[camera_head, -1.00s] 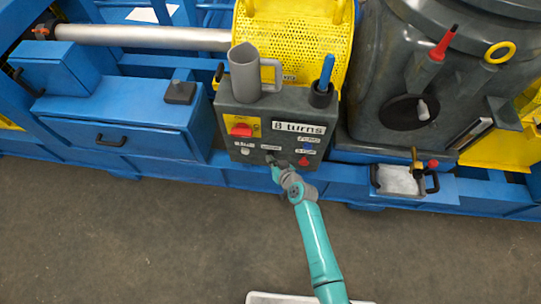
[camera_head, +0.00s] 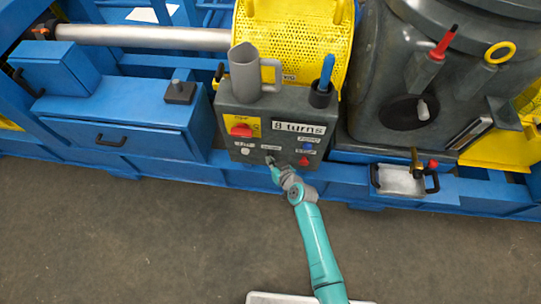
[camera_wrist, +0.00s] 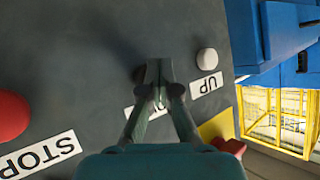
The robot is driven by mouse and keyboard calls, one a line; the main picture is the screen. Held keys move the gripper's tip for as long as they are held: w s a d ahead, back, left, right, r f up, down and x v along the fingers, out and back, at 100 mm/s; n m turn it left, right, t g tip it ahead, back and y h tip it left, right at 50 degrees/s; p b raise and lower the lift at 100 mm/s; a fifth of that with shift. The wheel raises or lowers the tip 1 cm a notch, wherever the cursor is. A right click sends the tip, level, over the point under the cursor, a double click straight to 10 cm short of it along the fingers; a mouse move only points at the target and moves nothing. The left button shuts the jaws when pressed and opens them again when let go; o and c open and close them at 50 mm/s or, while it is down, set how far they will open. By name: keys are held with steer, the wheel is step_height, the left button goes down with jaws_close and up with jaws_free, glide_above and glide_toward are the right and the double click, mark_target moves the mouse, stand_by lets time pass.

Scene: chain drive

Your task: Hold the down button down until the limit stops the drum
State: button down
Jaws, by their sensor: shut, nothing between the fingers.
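A dark grey control box (camera_head: 262,122) carries a sign (camera_head: 298,128) reading "8 turns". My gripper (camera_head: 270,161) is at the lower front of the box, fingers shut and empty. In the wrist view the fingertips (camera_wrist: 158,72) are close to the panel, over a partly covered label (camera_wrist: 152,110), apparently DOWN. A dark round edge (camera_wrist: 138,73) shows beside the fingertips, seemingly the down button, mostly hidden. I cannot tell whether it is pressed. The white up button (camera_wrist: 207,61) is beside its UP label. The yellow perforated drum guard (camera_head: 290,45) stands behind; the drum itself is not clearly visible.
A red stop button (camera_wrist: 10,115) with its STOP label (camera_wrist: 40,155) is on the same panel. A grey jug (camera_head: 245,72) stands on the box. The floor in front is clear.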

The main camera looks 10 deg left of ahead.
steer(key=shift+s, duration=0.75)
steer(key=shift+s, duration=0.1)
steer(key=shift+s+a, duration=0.1)
steer(key=shift+s, duration=2.3)
steer(key=s+d+r+m+t+h, duration=0.1)
steer(key=s+d+r+h, duration=0.15)
steer(key=s+d, duration=0.65)
steer(key=s+d+r+m+t+h, duration=0.25)
steer(key=s+d, duration=0.45)
steer(key=s, duration=0.4)
steer(key=s+d+r+h, duration=0.1)
steer(key=s+d+r, duration=0.2)
steer(key=s+r, duration=0.6)
steer(key=s+d+r+t+h, duration=0.1)
steer(key=s+d+r, duration=0.3)
steer(key=s+r, duration=0.4)
step_height(320, 180, up, 7)
steer(key=shift+s+f+m, duration=0.1)
steer(key=shift+s+m, duration=0.25)
steer(key=shift+m, duration=0.1)
